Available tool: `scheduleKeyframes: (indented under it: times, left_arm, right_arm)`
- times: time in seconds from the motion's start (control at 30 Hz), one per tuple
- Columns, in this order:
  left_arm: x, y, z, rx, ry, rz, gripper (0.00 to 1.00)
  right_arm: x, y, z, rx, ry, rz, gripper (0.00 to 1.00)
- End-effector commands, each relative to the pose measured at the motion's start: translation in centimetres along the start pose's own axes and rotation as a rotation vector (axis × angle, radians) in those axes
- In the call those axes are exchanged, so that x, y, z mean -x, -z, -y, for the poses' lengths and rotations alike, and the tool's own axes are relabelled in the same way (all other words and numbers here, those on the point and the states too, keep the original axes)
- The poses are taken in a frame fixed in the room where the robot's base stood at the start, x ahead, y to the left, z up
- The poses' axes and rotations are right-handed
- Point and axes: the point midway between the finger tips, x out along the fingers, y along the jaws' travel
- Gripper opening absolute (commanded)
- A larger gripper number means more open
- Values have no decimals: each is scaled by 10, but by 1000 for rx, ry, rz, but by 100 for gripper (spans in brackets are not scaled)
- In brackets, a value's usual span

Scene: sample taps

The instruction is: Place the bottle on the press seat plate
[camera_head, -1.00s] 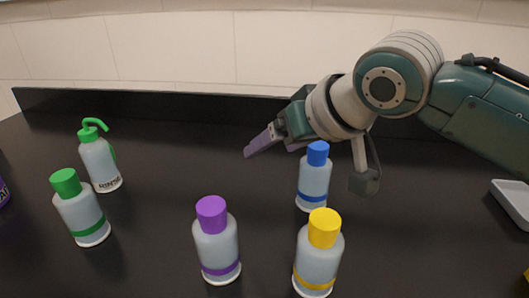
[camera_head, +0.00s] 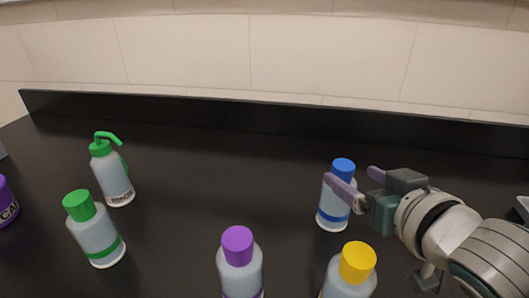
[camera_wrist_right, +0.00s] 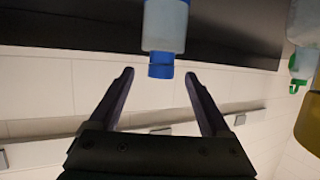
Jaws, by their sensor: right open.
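A clear bottle with a blue cap and blue band (camera_head: 334,207) stands upright on the dark counter. My right gripper (camera_head: 360,182) is open beside it, coming in from the right; its nearer finger overlaps the bottle in the head view. In the right wrist view, which is upside down, the blue-capped bottle (camera_wrist_right: 165,27) is centred ahead, its cap between the tips of the open fingers (camera_wrist_right: 159,74). I cannot tell whether a finger touches it. No press seat plate can be made out. My left gripper is not in view.
Similar bottles with yellow (camera_head: 357,262), purple (camera_head: 238,245) and green (camera_head: 79,206) caps stand nearer. A green-topped rinse bottle (camera_head: 113,178) stands left, a purple object (camera_head: 6,203) at the left edge. A low black ledge (camera_head: 250,117) runs behind. The counter's middle is clear.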

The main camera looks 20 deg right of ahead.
Motion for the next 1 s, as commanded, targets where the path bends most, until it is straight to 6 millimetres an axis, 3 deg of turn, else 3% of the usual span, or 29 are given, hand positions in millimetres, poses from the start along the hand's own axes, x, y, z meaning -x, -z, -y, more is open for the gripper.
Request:
scheduleKeyframes:
  times: [0.1,0.33,0.6,0.93,1.0]
  left_arm:
    - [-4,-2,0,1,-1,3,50]
    - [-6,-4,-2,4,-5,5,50]
    - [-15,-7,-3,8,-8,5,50]
    - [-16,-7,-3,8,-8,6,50]
    - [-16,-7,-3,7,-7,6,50]
  right_arm:
    - [-19,0,0,0,0,-1,82]
    - [-37,-1,1,-2,1,0,82]
    - [-74,-4,3,-1,0,0,82]
    - [-81,-3,3,-1,1,1,82]
    - [-81,-3,3,-1,1,1,76]
